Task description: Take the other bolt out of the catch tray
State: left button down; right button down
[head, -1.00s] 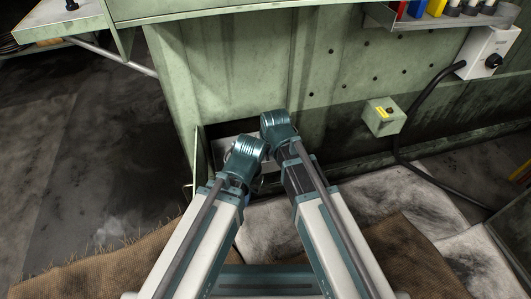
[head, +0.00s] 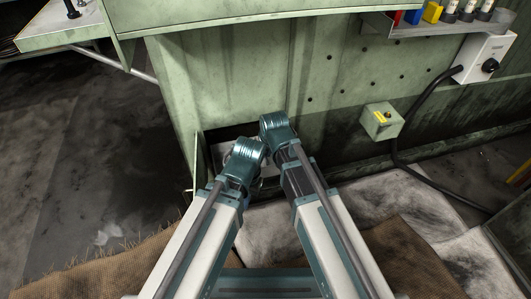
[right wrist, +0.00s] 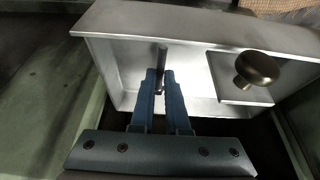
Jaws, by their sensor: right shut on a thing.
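The metal catch tray (right wrist: 205,22) fills the upper part of the right wrist view, with its long rim across the top. My right gripper (right wrist: 160,78) has its blue fingers reaching into the tray, shut on the dark shaft of a bolt (right wrist: 162,56). The shaft sticks out beyond the fingertips, and its lower part is hidden between them. I cannot tell whether it touches the tray. A dark bronze rounded knob (right wrist: 257,69) shows on a metal plate at the tray's right side. In the head view, my forearms and wrists hide both grippers.
The green machine side (head: 260,70) stands ahead, with a dark opening low down where my wrists are. A small green button box (head: 382,121) and a black cable (head: 397,150) are to the right. Brown sacking (head: 110,270) and pale sheets cover the floor nearby.

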notch_tip(320, 180, up, 9)
jog(key=p, duration=0.8)
